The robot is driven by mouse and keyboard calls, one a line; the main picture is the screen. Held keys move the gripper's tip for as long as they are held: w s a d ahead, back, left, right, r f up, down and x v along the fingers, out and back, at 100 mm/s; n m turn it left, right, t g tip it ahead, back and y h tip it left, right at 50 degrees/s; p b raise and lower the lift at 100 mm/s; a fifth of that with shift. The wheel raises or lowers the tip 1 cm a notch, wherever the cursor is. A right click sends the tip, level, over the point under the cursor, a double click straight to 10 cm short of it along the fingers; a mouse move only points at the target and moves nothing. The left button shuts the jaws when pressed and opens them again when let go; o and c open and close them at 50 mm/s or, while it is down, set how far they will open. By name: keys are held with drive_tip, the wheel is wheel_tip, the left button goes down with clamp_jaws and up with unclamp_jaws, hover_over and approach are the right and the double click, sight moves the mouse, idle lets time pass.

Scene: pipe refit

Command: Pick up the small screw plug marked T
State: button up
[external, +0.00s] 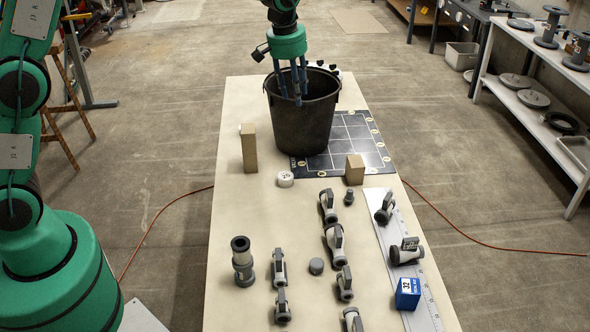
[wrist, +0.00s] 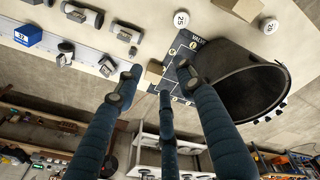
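A small grey plug-like piece (external: 349,194) stands on the table just in front of the small wooden block; it seems to show in the wrist view (wrist: 132,50) too. I cannot read a T on it. A low dark grey round cap (external: 316,266) lies nearer the front among the valves; no mark on it is readable. My gripper (external: 291,92) hangs at the black bucket's mouth, well behind these pieces. Its three fingers are spread in the wrist view (wrist: 158,85), with nothing between them.
The black bucket (external: 302,125) stands on the dark gridded mat (external: 373,150). A tall wooden block (external: 248,148), a small wooden block (external: 355,169) and a white marked disc (external: 285,179) stand near it. Several grey valves and a blue box (external: 407,293) fill the front.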

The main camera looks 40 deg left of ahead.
drive_tip(key=w+d+f+n+g+p, duration=0.1)
drive_tip(key=w+d+f+p, duration=0.2)
drive_tip(key=w+d+f, duration=0.5)
drive_tip(key=n+p, duration=0.1)
drive_tip(key=p, duration=0.2)
hover_over(350, 190)
wheel_tip(350, 190, down, 13)
drive_tip(key=shift+w+g, duration=0.15)
drive_tip(key=shift+g, duration=0.25)
drive_tip(key=shift+f, duration=4.2)
drive_tip(key=shift+f, duration=0.1)
drive_tip(key=shift+f, duration=2.5)
drive_tip(key=shift+c, duration=0.3)
clamp_jaws()
